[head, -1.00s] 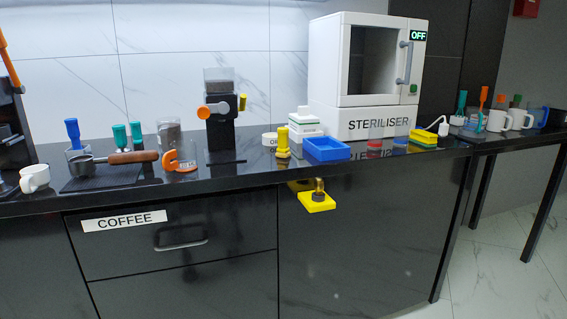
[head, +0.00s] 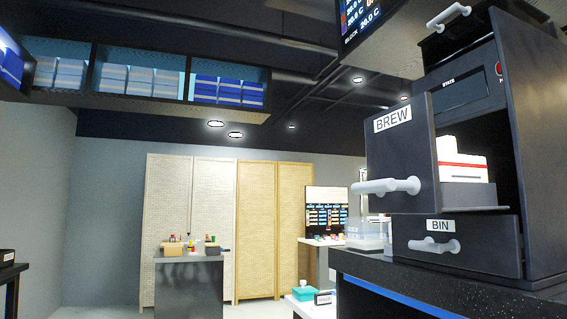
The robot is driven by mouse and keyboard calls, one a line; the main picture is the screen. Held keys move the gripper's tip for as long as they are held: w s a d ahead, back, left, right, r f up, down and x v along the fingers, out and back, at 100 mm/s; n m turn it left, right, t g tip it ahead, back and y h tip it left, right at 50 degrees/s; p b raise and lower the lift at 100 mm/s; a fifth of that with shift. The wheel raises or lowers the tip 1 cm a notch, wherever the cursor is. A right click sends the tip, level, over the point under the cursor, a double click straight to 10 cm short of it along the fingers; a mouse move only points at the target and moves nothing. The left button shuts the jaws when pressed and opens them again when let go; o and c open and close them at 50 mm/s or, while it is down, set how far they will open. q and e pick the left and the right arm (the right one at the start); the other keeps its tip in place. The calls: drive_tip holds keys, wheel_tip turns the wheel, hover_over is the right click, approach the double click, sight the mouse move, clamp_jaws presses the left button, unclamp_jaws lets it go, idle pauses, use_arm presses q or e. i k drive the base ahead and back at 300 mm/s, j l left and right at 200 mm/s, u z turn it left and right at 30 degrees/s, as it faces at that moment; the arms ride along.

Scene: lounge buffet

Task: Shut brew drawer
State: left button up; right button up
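The brew drawer (head: 402,160) is in the head view at the right, in a dark machine (head: 530,130). It is pulled out, its front standing well clear of the housing. Its label reads BREW, and a light grey bar handle (head: 386,186) sticks out from its front. A white box with a red stripe (head: 462,160) sits inside the drawer. Neither of my grippers is in view, so their state and distance from the drawer do not show.
A bin drawer (head: 425,247) with its own handle sits below the brew drawer. The machine stands on a dark speckled counter (head: 450,290). Overhead are blue-lit shelves (head: 140,80) and a screen (head: 362,15). Folding screens (head: 190,210) and a small counter (head: 188,280) stand farther back.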

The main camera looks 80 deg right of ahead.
sight(403, 172)
drive_tip(key=l+z, duration=0.1)
drive_tip(key=z, duration=2.9)
